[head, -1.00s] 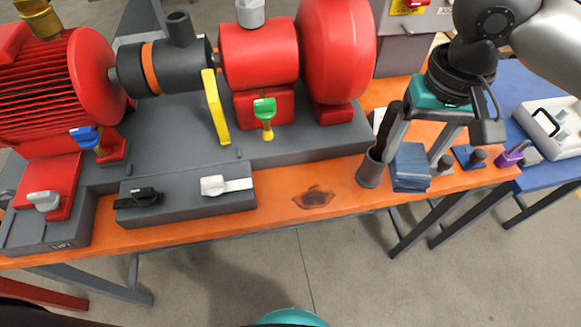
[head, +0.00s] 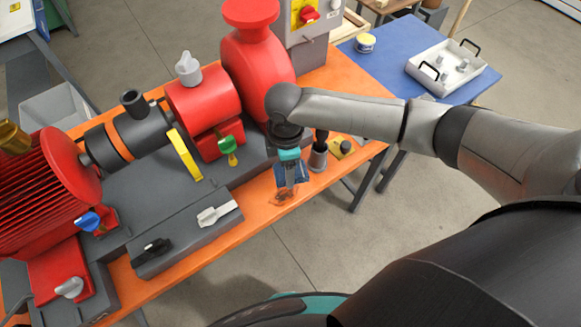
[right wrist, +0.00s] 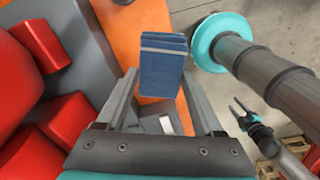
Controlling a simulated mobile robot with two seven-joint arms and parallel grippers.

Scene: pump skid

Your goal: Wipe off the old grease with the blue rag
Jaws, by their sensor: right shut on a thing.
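The blue rag (head: 291,176) is a folded block held in my right gripper (head: 289,170). In the right wrist view the rag (right wrist: 162,65) sits between the two grey fingers of the right gripper (right wrist: 158,88). A brown grease smear (head: 282,199) lies on the orange bench top (head: 228,236), just below the rag in the head view. I cannot tell whether the rag touches it. The rag hides the smear in the right wrist view. A small dark gripper, seemingly my left (right wrist: 242,111), shows at the right of that view; its jaws are too small to read.
The red and grey pump skid (head: 145,185) stands behind the smear. A grey block with a black lever and a white lever (head: 214,214) is at its left.

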